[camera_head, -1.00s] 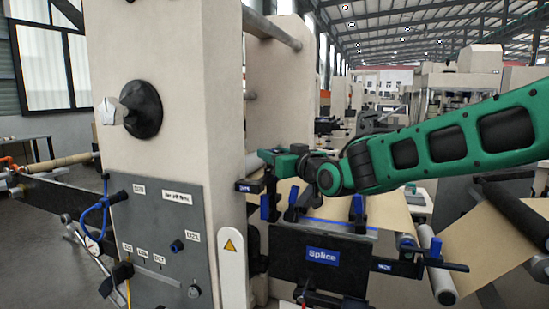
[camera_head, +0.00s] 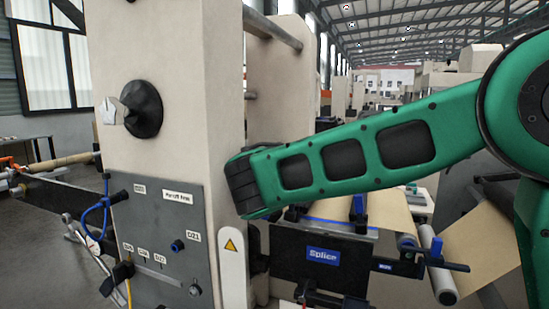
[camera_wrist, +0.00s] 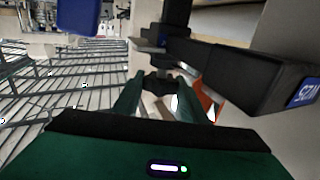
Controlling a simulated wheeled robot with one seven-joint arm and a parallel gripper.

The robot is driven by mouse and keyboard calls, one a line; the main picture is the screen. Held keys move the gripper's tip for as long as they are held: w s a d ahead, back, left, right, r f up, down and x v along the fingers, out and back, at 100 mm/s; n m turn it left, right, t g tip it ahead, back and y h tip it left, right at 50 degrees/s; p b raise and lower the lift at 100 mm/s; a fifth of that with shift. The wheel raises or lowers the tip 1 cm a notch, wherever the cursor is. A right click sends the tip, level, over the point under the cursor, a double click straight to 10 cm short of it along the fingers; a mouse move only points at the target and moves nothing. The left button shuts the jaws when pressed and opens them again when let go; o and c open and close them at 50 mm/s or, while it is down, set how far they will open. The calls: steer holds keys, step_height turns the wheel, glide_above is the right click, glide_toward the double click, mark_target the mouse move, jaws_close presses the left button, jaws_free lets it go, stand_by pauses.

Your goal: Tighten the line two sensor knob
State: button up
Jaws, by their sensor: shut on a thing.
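In the wrist view my gripper (camera_wrist: 159,84) has its two green fingers on either side of a small black knob (camera_wrist: 159,80), shut on it. The knob sits under a black bracket (camera_wrist: 240,75) that carries a blue label (camera_wrist: 303,92), too slanted to read surely. I cannot tell from the picture how tight the knob is. In the head view my green forearm reaches left to the machine column, and my gripper, the knob and the bracket are hidden behind it.
The beige column (camera_head: 160,90) has a grey panel (camera_head: 160,240) and a black round knob (camera_head: 142,108). A black splice plate (camera_head: 300,262) stands below my arm. A blue part (camera_wrist: 78,16) and an orange-red part (camera_wrist: 212,100) lie near my gripper.

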steer(key=shift+a+r+m+h, duration=0.1)
steer(key=shift+r+m+h, duration=0.2)
steer(key=shift+m+h, duration=0.6)
steer(key=o, duration=1.1)
steer(key=shift+c, duration=0.2)
steer(key=shift+f, duration=0.15)
steer(key=s+a, duration=0.1)
steer(key=s, duration=0.9)
steer(key=shift+s, duration=0.35)
